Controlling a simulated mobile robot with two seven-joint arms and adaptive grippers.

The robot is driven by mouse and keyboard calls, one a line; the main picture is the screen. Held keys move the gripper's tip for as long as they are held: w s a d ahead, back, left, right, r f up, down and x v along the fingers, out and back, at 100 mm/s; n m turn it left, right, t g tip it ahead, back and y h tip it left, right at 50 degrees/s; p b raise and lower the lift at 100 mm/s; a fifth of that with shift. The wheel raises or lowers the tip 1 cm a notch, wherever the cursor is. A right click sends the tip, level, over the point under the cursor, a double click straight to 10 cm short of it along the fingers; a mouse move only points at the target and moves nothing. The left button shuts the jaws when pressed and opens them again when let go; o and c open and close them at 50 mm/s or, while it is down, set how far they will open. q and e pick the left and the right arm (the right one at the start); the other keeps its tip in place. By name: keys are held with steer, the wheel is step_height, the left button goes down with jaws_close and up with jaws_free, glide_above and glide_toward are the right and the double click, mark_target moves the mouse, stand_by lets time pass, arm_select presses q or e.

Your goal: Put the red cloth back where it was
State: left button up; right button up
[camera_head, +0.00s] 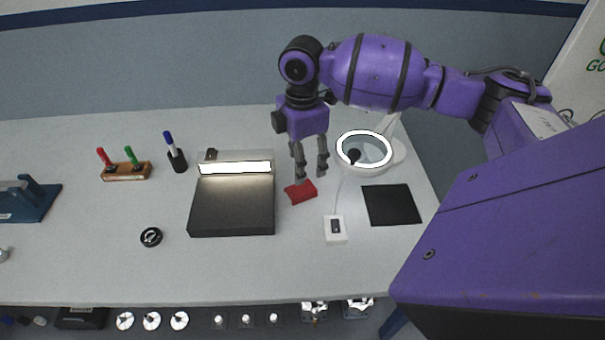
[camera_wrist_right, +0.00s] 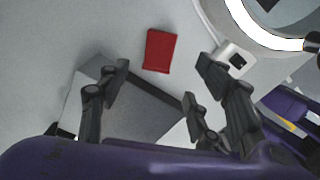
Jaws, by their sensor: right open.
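The red cloth (camera_head: 300,192) lies folded on the light table, just right of the dark box with the lit strip. It also shows in the right wrist view (camera_wrist_right: 159,50), flat on the table beyond my fingertips. My right gripper (camera_head: 311,176) is open and empty, pointing down above the cloth; in the right wrist view its fingers (camera_wrist_right: 165,82) are spread, with the cloth between and beyond them. A gap between the fingertips and the cloth seems to remain, though its size is hard to judge. My left gripper is not in view.
The dark box (camera_head: 232,210) stands left of the cloth. A ring lamp (camera_head: 394,150), a white switch box (camera_head: 335,229) with a cable and a black mat (camera_head: 391,205) are to the right. A marker holder (camera_head: 127,172) and a black round part (camera_head: 151,237) are left. The front middle is clear.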

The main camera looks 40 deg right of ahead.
steer(key=shift+r, duration=1.4)
